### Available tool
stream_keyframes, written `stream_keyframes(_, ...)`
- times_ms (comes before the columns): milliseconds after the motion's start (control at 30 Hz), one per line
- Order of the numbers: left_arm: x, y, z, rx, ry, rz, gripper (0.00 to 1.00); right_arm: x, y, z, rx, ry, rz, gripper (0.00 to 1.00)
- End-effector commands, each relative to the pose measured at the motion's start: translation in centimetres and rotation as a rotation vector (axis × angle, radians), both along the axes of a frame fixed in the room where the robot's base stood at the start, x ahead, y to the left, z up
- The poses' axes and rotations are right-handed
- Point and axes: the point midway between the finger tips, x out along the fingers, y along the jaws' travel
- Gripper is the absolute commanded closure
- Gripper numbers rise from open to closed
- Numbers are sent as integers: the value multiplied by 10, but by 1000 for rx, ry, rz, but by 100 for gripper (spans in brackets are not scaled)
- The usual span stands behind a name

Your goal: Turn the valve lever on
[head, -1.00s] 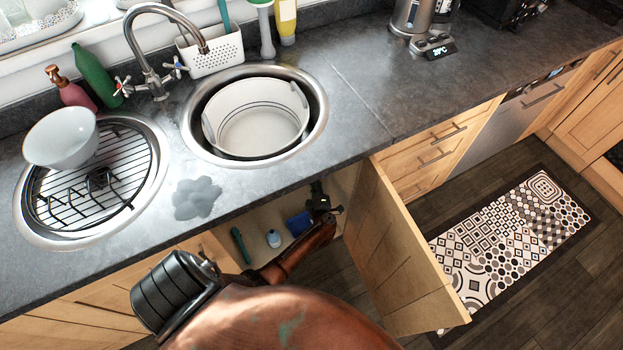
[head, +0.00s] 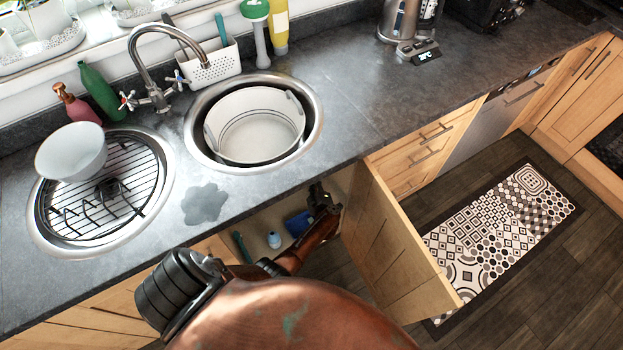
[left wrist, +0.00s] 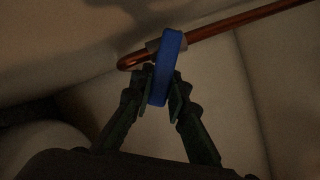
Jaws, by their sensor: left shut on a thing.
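The valve lever (left wrist: 167,68) is a blue bar on a copper pipe (left wrist: 225,25) in the left wrist view. My left gripper (left wrist: 162,88) is shut on it, with one fingertip on each side. In the head view my left arm reaches into the open cabinet under the sinks. My right gripper is in neither view.
The open cabinet door (head: 398,245) stands just right of my arm. The counter (head: 345,95) edge lies above the opening. A blue box (head: 298,224) and a small light-blue bottle (head: 274,240) stand inside the cabinet. A patterned mat (head: 500,235) lies on the floor.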

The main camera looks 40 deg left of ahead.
Motion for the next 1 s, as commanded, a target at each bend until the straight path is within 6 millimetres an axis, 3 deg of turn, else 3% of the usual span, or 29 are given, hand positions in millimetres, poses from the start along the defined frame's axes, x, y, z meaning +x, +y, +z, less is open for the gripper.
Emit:
stream_keyframes(267,-1,-2,-3,-4,4,-1,100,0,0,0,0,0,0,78)
stream_keyframes(300,-1,-2,-3,-4,4,-1,85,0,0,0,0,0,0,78)
stream_keyframes(567,-1,-1,-2,-2,2,-1,67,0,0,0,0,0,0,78)
stream_keyframes(1000,0,-1,6,-4,0,0,67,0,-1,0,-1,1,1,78)
